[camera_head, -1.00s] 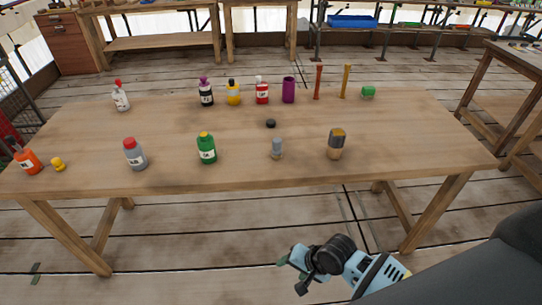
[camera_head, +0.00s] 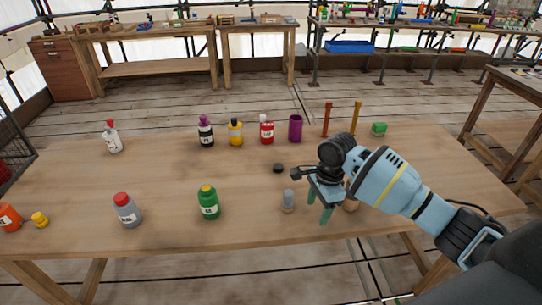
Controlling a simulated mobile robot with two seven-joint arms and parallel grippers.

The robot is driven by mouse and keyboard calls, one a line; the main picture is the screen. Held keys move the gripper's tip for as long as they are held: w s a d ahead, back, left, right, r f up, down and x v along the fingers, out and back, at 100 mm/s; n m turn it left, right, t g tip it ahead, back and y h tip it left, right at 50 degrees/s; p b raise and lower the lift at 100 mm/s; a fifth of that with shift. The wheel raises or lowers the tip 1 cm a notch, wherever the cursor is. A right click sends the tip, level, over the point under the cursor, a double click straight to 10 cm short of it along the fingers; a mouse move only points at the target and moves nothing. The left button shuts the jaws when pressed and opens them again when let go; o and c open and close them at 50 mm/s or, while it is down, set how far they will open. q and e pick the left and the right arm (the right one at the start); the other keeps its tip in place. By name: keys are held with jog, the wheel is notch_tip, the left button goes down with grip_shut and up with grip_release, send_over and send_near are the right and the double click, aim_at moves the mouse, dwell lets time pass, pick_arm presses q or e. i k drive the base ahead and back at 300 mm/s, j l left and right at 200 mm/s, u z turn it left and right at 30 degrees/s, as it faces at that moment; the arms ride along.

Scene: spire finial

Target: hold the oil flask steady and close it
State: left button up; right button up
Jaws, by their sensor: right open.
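Several small labelled bottles stand on the wooden table; the labels are too small to read, so I cannot tell which is the oil flask. A green bottle with a yellow cap (camera_head: 208,203) stands at the front middle. A grey bottle with a red cap (camera_head: 126,210) is to its left. An orange bottle (camera_head: 9,217) is at the left edge, with a loose-looking yellow piece (camera_head: 40,219) beside it. A black cap-like disc (camera_head: 278,168) lies mid-table. My right gripper (camera_head: 318,213) is open, fingers down, between a small grey-topped bottle (camera_head: 288,201) and a mostly hidden jar (camera_head: 351,204).
At the back stand a white bottle with a red top (camera_head: 113,138), a dark purple-capped bottle (camera_head: 206,133), a yellow bottle (camera_head: 235,133), a red bottle (camera_head: 267,130), a purple cup (camera_head: 295,129), two upright sticks (camera_head: 327,119) and a green block (camera_head: 379,129). The table's middle left is clear.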

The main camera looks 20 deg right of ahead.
aim_at(208, 195)
jog(key=i, duration=0.95)
